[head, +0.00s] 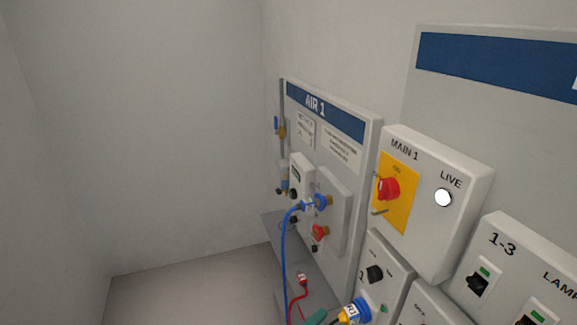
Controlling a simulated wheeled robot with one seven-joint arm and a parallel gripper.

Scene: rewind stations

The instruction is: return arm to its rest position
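My arm and gripper do not show in the head view, so whether the gripper is open or shut is hidden from me. The AIR 1 panel (352,185) stands on the right wall, with a blue hose (284,262) plugged in at a blue fitting (322,201). A red fitting (320,232) sits below it. The MAIN 1 box (421,228) is nearer, with a red rotary handle (388,189) on a yellow plate and a white lamp (443,197) under the word LIVE.
A box labelled 1-3 (507,270) is at the lower right. A yellow and blue plug (354,312) and a red cable (297,296) show at the bottom, by a grey ledge (318,291). The floor (190,290) at the lower left is clear, between plain walls.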

